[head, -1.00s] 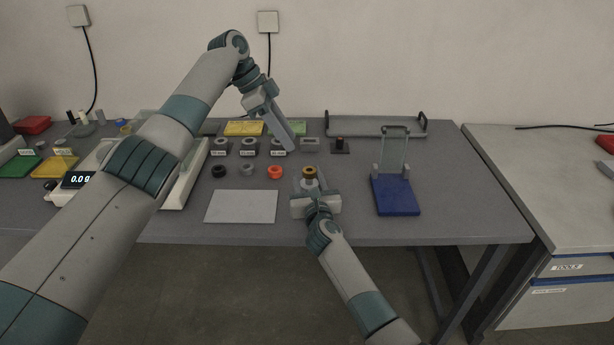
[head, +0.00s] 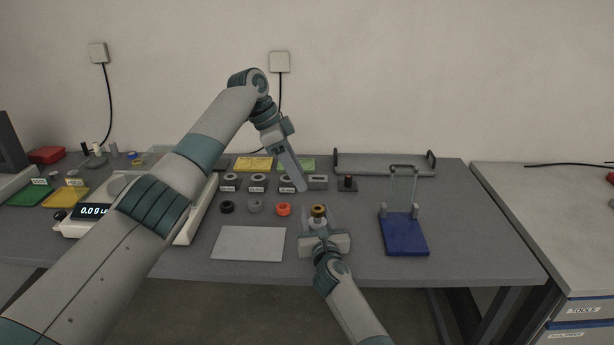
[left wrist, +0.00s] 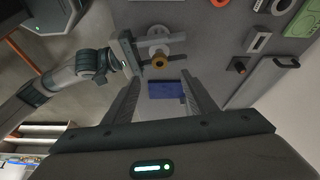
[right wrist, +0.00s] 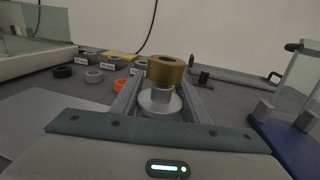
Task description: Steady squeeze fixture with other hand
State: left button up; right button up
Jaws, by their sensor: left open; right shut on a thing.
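The squeeze fixture, a grey metal post on a round base with a brass cap (head: 318,210), stands upright near the table's front edge. My right gripper (head: 319,222) comes from the front, its fingers on either side of the post below the cap. The right wrist view shows the brass cap (right wrist: 166,69) above these fingers, which are shut on the fixture. My left gripper (head: 301,187) is open and empty, pointing down above the table behind the fixture. In the left wrist view the fixture (left wrist: 159,45) lies beyond the left fingertips, not between them.
A blue-based stand with a clear upright frame (head: 404,238) is right of the fixture. Orange (head: 284,209), grey and black rings lie to its left, behind a pale mat (head: 249,243). Labelled grey blocks (head: 258,182) stand behind; a scale (head: 94,211) is at left.

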aim_at(318, 210)
pick_arm(q)
jog(key=shift+s+d+r+n+t+y, duration=0.3)
jog(key=shift+s+d+n+y, duration=0.1)
jog(key=shift+n, duration=0.7)
jog(key=shift+s+d+r+n+t+y, duration=0.3)
jog(key=shift+s+d+r+n+y, duration=0.1)
jog(key=shift+n, duration=0.7)
jog(key=shift+s+d+r+n+t+y, duration=0.3)
jog(key=shift+s+d+n+y, duration=0.1)
jog(key=shift+n, duration=0.7)
jog(key=shift+f, duration=0.2)
jog(key=x, duration=1.1)
jog(key=shift+w+d+f, duration=0.1)
jog(key=shift+w+f, duration=0.05)
jog(key=shift+f, duration=0.2)
jog(key=c, duration=1.1)
jog(key=o, duration=0.3)
